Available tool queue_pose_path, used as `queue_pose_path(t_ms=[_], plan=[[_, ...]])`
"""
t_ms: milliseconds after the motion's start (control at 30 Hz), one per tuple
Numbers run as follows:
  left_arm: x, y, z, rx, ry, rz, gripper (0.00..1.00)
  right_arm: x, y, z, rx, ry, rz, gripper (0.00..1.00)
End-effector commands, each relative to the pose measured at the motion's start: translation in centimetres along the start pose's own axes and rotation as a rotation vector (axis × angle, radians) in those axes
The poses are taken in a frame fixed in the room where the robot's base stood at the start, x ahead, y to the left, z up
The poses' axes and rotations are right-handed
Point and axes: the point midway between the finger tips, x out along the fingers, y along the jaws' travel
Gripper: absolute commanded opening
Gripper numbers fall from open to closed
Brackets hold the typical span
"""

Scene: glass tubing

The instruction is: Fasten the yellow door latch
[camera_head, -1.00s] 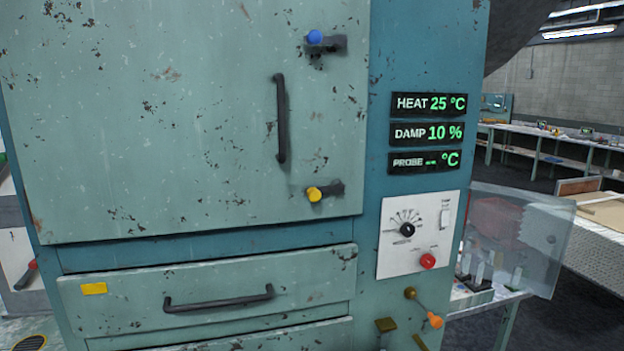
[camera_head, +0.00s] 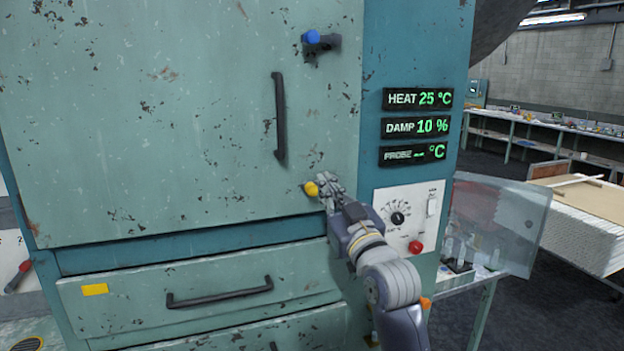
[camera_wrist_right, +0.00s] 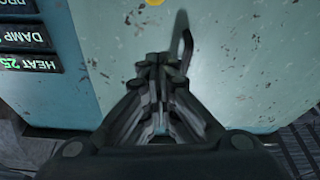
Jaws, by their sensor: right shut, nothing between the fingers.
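The yellow latch knob (camera_head: 311,189) sits low on the right side of the worn green door (camera_head: 180,120). My right gripper (camera_head: 326,187) is at the latch, just right of the knob, and hides the dark latch arm. It is shut with nothing between its fingers. In the right wrist view the shut fingers (camera_wrist_right: 160,75) point at the door, and the yellow knob (camera_wrist_right: 154,2) shows at the top edge, beyond the fingertips. I cannot tell whether the fingers touch the latch. My left gripper is not in view.
A blue-knobbed latch (camera_head: 312,37) is higher on the door, above the black door handle (camera_head: 279,118). A drawer with a black handle (camera_head: 220,292) is below. Right of the latch is a control panel (camera_head: 410,215) with a red button, under several displays (camera_head: 417,98).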

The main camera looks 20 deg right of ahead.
Motion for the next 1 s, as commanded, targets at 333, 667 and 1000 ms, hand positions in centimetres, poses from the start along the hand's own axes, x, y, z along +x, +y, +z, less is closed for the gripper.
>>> queue_pose_path(t_ms=[333,667,1000], plan=[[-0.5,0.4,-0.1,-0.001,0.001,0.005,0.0,0.8,0.0,-0.1,0.001,-0.001,0.0,0.0],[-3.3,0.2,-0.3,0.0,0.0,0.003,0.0,6.1,0.0,-0.3,0.002,-0.003,-0.001,0.0],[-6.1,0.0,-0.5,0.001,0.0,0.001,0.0,9.8,0.0,1.3,0.0,-0.011,-0.001,0.0]])
